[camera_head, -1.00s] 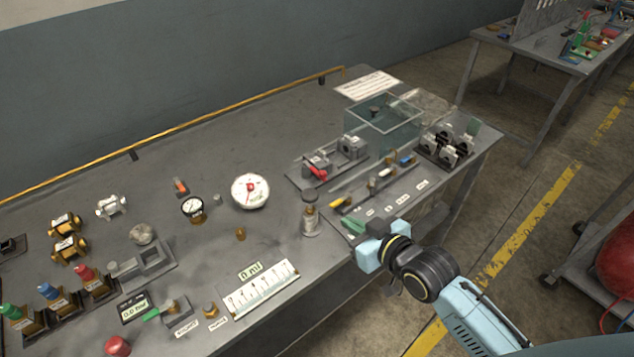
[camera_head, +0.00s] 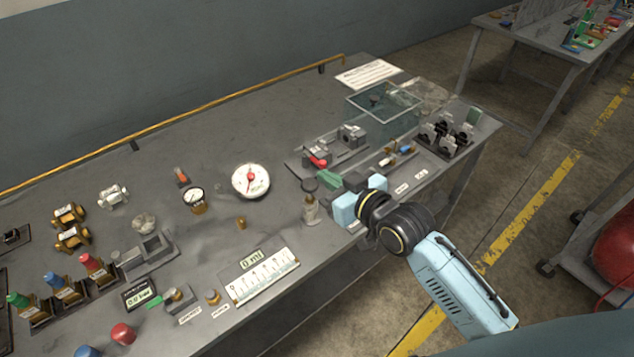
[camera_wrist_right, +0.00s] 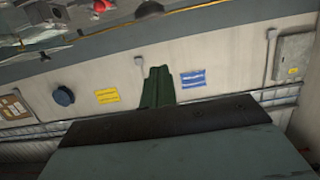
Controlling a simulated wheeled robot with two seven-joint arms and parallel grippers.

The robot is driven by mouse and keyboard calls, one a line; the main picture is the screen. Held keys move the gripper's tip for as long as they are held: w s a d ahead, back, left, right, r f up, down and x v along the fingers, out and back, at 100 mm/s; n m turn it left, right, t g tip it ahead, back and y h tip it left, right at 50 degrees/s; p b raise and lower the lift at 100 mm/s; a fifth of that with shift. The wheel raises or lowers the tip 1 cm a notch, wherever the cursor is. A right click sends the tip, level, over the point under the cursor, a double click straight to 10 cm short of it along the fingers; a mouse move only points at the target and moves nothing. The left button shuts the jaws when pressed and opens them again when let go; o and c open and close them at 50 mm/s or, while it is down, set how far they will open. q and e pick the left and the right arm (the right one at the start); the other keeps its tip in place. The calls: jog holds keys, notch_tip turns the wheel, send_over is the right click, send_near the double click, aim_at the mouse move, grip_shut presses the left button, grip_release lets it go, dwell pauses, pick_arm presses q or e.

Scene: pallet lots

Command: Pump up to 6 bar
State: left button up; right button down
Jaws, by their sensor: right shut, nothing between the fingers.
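A large white dial gauge (camera_head: 250,181) with a red needle and a smaller dark-rimmed gauge (camera_head: 194,198) stand on the grey bench; their values are too small to read. An upright metal cylinder with a dark round top (camera_head: 310,207), possibly the pump, stands near the front edge. My right gripper (camera_head: 328,180), with green fingers, is shut and empty just right of the cylinder's top; I cannot tell whether they touch. In the right wrist view its green fingers (camera_wrist_right: 158,88) are together, with nothing between them. My left gripper is not in view.
A vise-like fixture with a red part (camera_head: 318,161) and a clear box (camera_head: 385,110) lie beyond my gripper. Black clamps (camera_head: 446,136) stand at the right end. A scale strip (camera_head: 262,276) and a small display (camera_head: 138,296) lie nearer. The bench's back middle is clear.

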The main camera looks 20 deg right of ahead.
aim_at(310, 186)
jog(key=w+a+f, duration=0.1)
jog(key=w+f, duration=0.3)
jog(key=f, duration=0.1)
jog(key=shift+a, duration=0.2)
